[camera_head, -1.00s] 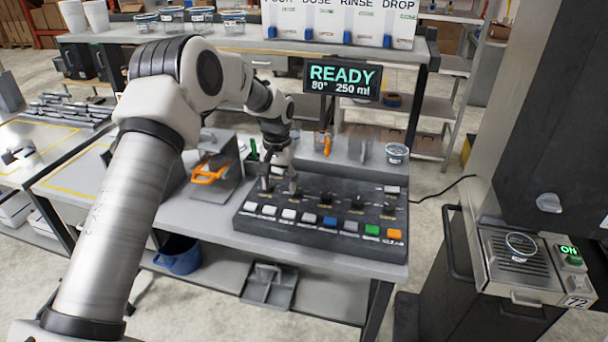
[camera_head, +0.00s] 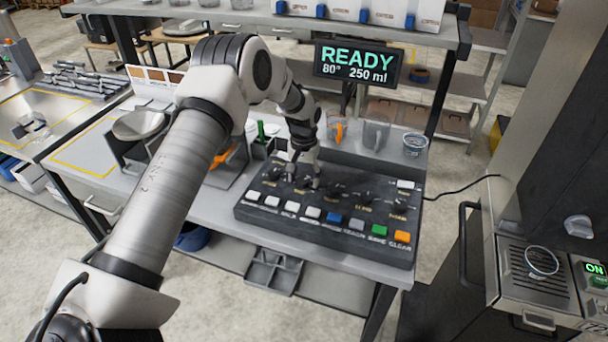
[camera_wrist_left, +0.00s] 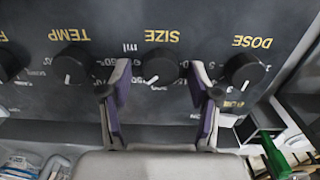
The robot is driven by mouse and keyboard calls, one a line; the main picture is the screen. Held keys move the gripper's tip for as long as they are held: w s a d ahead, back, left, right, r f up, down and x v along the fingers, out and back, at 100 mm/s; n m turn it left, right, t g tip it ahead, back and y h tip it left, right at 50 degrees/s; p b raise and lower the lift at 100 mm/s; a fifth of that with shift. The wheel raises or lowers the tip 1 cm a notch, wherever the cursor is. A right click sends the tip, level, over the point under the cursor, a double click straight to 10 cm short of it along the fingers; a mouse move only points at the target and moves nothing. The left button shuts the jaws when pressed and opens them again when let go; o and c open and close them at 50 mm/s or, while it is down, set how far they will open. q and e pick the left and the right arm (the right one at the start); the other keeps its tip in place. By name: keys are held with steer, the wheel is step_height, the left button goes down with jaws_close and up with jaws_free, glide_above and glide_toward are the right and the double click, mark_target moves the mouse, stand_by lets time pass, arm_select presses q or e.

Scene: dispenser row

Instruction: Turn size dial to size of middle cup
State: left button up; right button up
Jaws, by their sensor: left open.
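The black control panel (camera_head: 325,228) stands on the table with a row of black dials and a row of coloured buttons. My left gripper (camera_head: 303,181) is over its left part, pointing down. In the left wrist view the panel is upside down, and the size dial (camera_wrist_left: 160,66) sits between the open fingers (camera_wrist_left: 161,77), with gaps on both sides. Its white pointer points to the lower left there. The display (camera_head: 357,64) reads READY, 80°, 250 ml. A clear cup (camera_head: 415,143) stands behind the panel. Which cup is the middle one is unclear. My right gripper is out of view.
The dose dial (camera_wrist_left: 244,70) and temp dial (camera_wrist_left: 72,64) flank the size dial closely. Another cup (camera_head: 542,261) sits on the machine at the right.

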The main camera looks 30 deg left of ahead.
arm_select(q)
steer(key=shift+s+r, duration=0.2)
steer(key=shift+c, duration=0.4)
steer(key=shift+s+r, duration=0.1)
steer(key=shift+s, duration=0.05)
steer(key=c, duration=1.1)
steer(key=shift+d, duration=0.1)
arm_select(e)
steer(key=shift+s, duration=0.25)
